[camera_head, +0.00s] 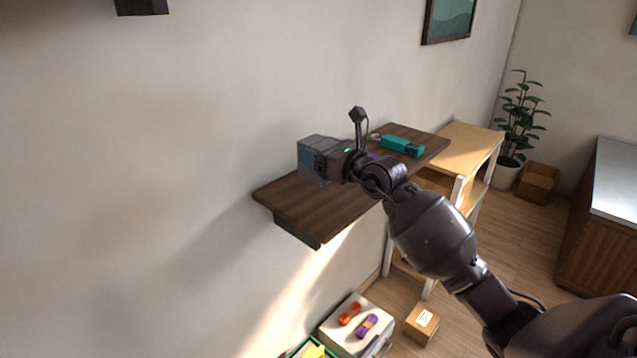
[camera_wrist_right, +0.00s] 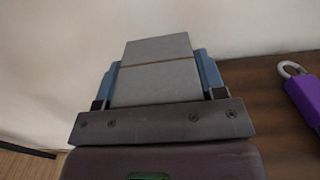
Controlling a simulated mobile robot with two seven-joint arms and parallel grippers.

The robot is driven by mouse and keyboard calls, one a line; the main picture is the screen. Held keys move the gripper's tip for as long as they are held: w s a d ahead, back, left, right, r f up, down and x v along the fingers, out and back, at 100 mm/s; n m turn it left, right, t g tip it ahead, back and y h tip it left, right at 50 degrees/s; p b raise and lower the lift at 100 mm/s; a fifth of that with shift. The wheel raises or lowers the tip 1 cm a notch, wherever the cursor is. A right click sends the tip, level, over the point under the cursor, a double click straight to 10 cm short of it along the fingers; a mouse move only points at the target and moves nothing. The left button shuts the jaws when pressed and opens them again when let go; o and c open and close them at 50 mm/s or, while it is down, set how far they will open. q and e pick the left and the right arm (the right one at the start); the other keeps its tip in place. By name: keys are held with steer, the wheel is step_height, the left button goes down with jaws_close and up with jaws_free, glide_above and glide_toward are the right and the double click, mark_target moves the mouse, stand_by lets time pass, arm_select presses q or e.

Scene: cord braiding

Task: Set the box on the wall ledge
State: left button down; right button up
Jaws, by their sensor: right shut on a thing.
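The box (camera_head: 313,148) is a small grey block, held in my right gripper (camera_head: 318,163) over the left part of the dark wooden wall ledge (camera_head: 310,208), close to the wall. In the right wrist view the grey box (camera_wrist_right: 155,84) has a thin brown seam and sits between the two blue fingers of my right gripper (camera_wrist_right: 156,78). The ledge (camera_wrist_right: 262,95) shows to the right of it there. The underside of the box is hidden, so I cannot tell whether it touches the ledge. My left gripper is not in view.
A teal item (camera_head: 402,146) lies on the ledge's right part. A purple item with a metal ring (camera_wrist_right: 306,97) lies right of the box, mostly hidden behind my arm in the head view. A light wood shelf unit (camera_head: 462,150) stands beyond. The ledge's front left is bare.

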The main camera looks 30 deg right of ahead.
mark_target(319, 180)
steer(key=shift+f+b, duration=0.55)
steer(key=shift+f, duration=3.15)
steer(key=shift+f, duration=0.15)
steer(key=o, duration=1)
steer(key=shift+o, duration=0.2)
